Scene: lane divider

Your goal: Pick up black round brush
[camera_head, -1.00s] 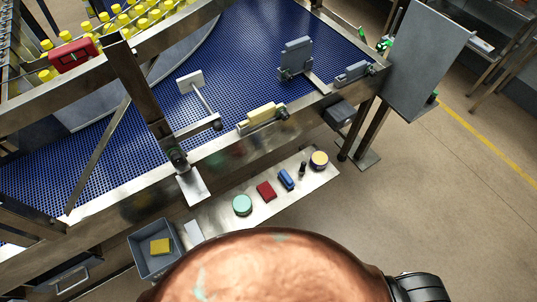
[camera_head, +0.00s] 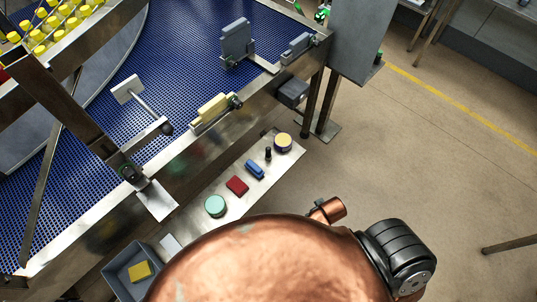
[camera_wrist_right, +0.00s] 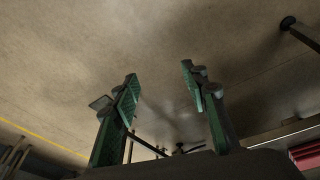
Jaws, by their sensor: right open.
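On the narrow metal shelf (camera_head: 198,222) beside the conveyor stands a small dark item (camera_head: 268,153), between a blue item and a round yellow-topped tin. It is the only small black thing on the shelf and may be the black round brush, but it is too small to make out bristles. My right gripper (camera_wrist_right: 160,80) is open and empty in the right wrist view, with its green-padded fingers apart over bare floor, away from the shelf. My left gripper is not in view.
The shelf also holds a teal round tin (camera_head: 215,206), a red block (camera_head: 237,186), a blue item (camera_head: 255,169) and the yellow-topped tin (camera_head: 283,142). A grey bin (camera_head: 117,275) with a yellow block stands at lower left. The blue conveyor (camera_head: 185,70) lies behind; floor at right is clear.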

